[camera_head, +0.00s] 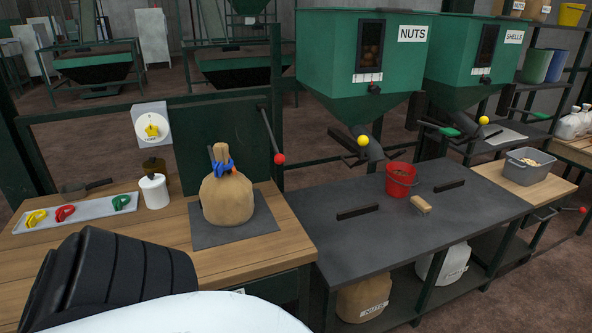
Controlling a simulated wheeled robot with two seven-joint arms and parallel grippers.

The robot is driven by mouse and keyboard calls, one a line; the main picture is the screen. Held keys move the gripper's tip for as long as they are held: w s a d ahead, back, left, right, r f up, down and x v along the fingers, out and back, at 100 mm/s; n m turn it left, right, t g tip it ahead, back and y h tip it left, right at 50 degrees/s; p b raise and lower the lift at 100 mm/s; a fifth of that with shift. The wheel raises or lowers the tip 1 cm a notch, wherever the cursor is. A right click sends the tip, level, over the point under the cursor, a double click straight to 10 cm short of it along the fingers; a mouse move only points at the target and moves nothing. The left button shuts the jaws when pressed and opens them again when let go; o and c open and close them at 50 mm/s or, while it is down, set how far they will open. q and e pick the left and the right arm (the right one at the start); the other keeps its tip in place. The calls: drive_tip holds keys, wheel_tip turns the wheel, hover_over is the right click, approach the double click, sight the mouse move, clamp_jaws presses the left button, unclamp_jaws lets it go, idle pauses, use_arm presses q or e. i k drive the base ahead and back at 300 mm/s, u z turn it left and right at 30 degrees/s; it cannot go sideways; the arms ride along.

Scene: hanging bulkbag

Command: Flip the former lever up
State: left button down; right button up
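A lever with a red ball knob (279,159) hangs at the right edge of the dark green upright panel (222,110). Its thin rod slopes down and slightly right, with the ball at the low end. It looks like the former lever, but no label shows. In front of the panel, a tan bag (227,200) with a blue tie round its gathered neck sits on a dark square plate (262,222). A black ribbed part and a white part of my own body fill the lower left. Neither gripper is in view, and nothing of mine touches the lever.
The wooden bench (150,245) holds a tray (90,212) of coloured clips and a white jar (155,190). A dial box (152,127) stands behind. To the right, the dark table (400,235) carries a red bucket (400,181) under the NUTS hopper (345,50).

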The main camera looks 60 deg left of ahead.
sight(279, 158)
drive_tip(key=i, duration=0.9)
drive_tip(key=u, duration=1.8)
